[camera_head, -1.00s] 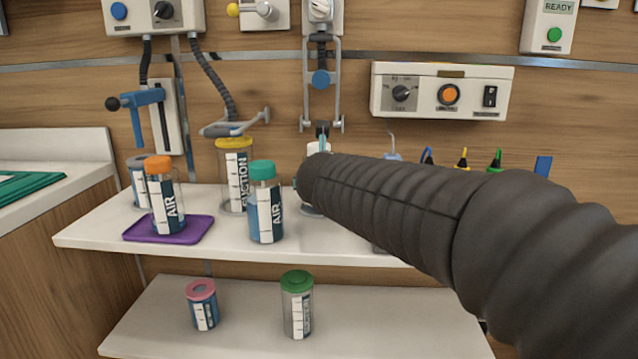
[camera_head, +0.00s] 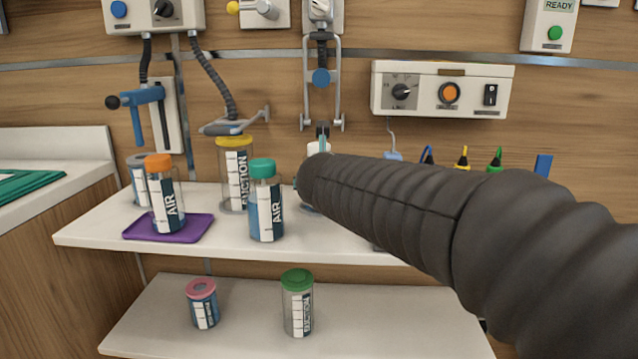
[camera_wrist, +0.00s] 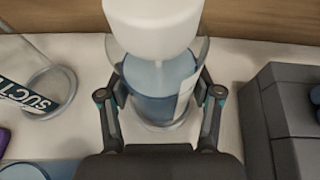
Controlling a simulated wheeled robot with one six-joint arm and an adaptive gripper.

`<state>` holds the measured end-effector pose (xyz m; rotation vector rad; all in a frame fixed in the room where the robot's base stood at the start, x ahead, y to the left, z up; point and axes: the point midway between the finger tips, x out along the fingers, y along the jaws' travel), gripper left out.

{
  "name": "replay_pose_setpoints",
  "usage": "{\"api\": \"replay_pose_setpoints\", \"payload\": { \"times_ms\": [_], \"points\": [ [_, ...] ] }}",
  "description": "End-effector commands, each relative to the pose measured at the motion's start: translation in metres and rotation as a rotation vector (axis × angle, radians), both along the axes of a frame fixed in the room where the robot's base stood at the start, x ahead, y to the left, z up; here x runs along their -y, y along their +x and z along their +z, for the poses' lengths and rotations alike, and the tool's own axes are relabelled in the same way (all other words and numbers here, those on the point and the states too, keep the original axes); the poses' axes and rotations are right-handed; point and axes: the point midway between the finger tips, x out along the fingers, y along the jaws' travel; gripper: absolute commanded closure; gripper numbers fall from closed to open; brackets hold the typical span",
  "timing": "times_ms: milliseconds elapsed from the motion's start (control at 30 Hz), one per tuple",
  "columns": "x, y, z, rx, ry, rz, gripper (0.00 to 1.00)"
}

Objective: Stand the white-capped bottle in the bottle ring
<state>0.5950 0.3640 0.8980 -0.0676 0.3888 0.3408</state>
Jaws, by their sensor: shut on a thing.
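The white-capped bottle fills the middle of the wrist view, with a large white cap (camera_wrist: 152,28) and a clear body with blue contents (camera_wrist: 150,88). My gripper (camera_wrist: 163,98) is shut on its body, one finger on each side. The bottle looks roughly upright over the white shelf; I cannot tell whether its base touches.
A yellow-capped suction bottle (camera_head: 234,172), a teal-capped air bottle (camera_head: 266,208) and an orange-capped one (camera_head: 164,190) on a purple tray (camera_head: 190,229) stand left on the shelf (camera_head: 95,228). A grey block (camera_wrist: 270,130) is close right of the gripper. A hinged bracket (camera_head: 321,78) hangs above.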

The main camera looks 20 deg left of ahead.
Motion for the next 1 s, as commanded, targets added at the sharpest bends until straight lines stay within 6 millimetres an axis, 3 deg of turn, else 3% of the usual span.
{"api": "replay_pose_setpoints", "payload": {
  "times_ms": [167, 200, 300, 733, 1000],
  "points": [
    [0.0, 0.0, 0.001, 0.001, 0.0, 0.0, 0.84],
    [0.0, 0.0, 0.001, 0.001, 0.0, 0.0, 0.28],
    [0.0, 0.0, 0.001, 0.001, 0.0, 0.0, 0.06],
    [0.002, -0.005, 0.003, 0.001, 0.0, 0.001, 0.06],
    [0.015, -0.044, 0.02, 0.002, 0.003, 0.002, 0.06]
  ]
}}
